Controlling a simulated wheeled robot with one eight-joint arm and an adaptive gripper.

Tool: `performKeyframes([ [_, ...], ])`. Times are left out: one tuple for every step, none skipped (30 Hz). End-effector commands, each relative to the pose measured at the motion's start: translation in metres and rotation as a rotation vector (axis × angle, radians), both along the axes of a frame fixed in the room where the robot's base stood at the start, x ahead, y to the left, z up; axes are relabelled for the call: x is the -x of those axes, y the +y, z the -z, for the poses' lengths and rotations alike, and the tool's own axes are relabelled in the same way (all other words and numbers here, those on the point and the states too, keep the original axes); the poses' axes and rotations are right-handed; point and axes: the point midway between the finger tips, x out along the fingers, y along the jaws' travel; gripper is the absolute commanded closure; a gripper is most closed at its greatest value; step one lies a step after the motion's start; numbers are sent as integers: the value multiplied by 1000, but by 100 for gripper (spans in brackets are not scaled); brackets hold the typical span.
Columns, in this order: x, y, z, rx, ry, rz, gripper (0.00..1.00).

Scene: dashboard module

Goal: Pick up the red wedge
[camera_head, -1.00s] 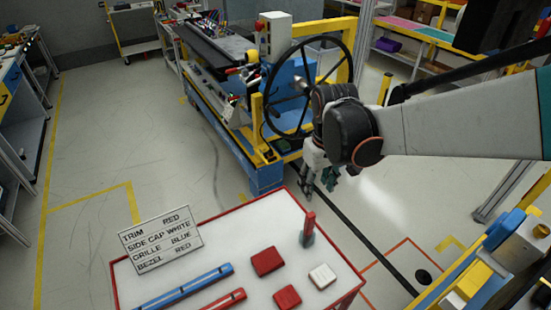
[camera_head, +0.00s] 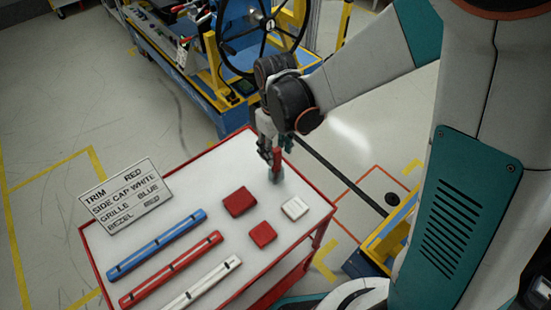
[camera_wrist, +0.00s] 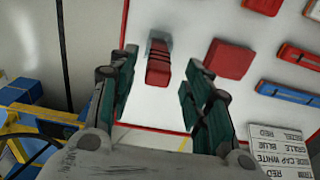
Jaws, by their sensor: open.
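The upright red piece that looks like the red wedge (camera_head: 277,158) stands in a small grey-green base near the far right corner of the white table (camera_head: 195,178). In the wrist view the wedge (camera_wrist: 158,64) shows dark cross bands and lies ahead, in the gap between my fingertips. My gripper (camera_head: 268,150) is just above and beside the wedge in the head view, partly overlapping it. In the wrist view my gripper (camera_wrist: 163,58) is open, its two dark green fingers apart with nothing held. I cannot tell whether a finger touches the wedge.
Two flat red blocks (camera_head: 240,201) (camera_head: 262,234) and a white block (camera_head: 294,208) lie close by. Blue (camera_head: 156,244), red (camera_head: 170,269) and white (camera_head: 203,283) bars lie at the front. A sign (camera_head: 125,196) stands at left. A blue-yellow wheel rig (camera_head: 225,95) stands behind.

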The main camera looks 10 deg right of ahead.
Motion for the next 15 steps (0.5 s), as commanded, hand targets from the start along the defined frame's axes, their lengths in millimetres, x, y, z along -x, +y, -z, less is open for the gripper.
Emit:
performKeyframes([
  [0,0,4,0,0,0,55],
  [0,-1,7,0,0,0,55],
  [-1,-1,12,0,0,0,55],
  [-1,-1,17,0,0,0,55],
  [-1,-2,22,0,0,1,55],
  [-1,-2,28,0,0,1,55],
  [-2,-3,33,0,0,1,55],
  [-2,-3,37,0,0,0,55],
  [-2,-2,42,0,0,0,55],
  [-2,-2,44,0,0,0,55],
  [-2,-2,47,0,0,0,55],
  [-1,-3,49,0,0,0,55],
  [-1,-3,51,0,0,0,55],
  [-1,-3,51,0,0,0,55],
  [-1,-3,52,0,0,0,55],
])
